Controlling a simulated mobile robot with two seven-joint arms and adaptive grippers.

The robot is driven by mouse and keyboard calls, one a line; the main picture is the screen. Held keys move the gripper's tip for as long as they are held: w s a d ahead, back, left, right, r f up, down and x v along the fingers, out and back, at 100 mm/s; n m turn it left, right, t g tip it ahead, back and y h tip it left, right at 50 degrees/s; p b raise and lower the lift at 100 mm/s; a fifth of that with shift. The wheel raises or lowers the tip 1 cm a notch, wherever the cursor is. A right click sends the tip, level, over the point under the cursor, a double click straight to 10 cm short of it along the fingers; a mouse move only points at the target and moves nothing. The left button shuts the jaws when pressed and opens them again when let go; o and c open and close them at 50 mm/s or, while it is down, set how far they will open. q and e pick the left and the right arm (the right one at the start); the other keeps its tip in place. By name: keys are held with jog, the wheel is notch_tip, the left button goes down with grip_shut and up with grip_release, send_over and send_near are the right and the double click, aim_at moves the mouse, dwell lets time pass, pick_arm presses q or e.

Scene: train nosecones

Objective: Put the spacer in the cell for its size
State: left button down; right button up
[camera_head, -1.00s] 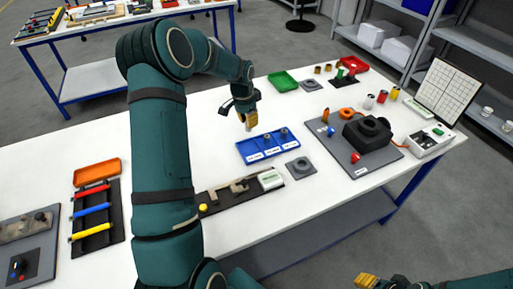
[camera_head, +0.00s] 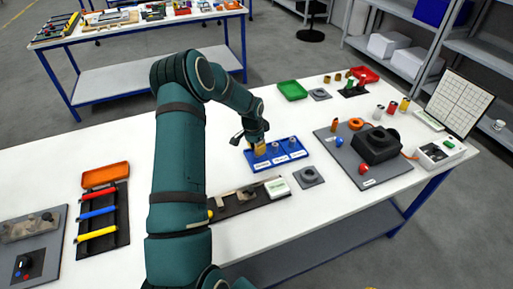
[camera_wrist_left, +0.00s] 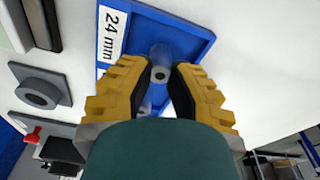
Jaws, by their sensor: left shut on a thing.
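The blue tray (camera_head: 304,155) stands on the white table, with white labels along its front side. My left gripper (camera_head: 260,147) is at its left end cell, pointing down. In the left wrist view its yellow fingers (camera_wrist_left: 160,88) are shut on a grey spacer (camera_wrist_left: 160,62), a short tube with a hole. The spacer is at the cell beside the "24 mm" label (camera_wrist_left: 112,34); I cannot tell whether it touches the floor. Of my right gripper only a yellow bit shows at the bottom edge.
A grey block with a round hole (camera_head: 310,175) lies right of the tray, and a dark fixture with a white box (camera_head: 277,187) in front. A grey board (camera_head: 350,165) with a black housing is further right. A green tray (camera_head: 292,90) is behind.

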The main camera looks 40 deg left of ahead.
pick_arm(q)
jog(key=shift+f, duration=0.15)
jog(key=c, duration=0.9)
grip_release()
jog(key=shift+r, duration=0.5)
jog(key=r, duration=0.3)
jog(key=s+r, duration=0.1)
jog(key=r, duration=0.7)
jog(key=shift+s+a+r+p, duration=0.1)
jog(key=shift+s+a+p, duration=0.1)
jog(key=shift+p, duration=0.1)
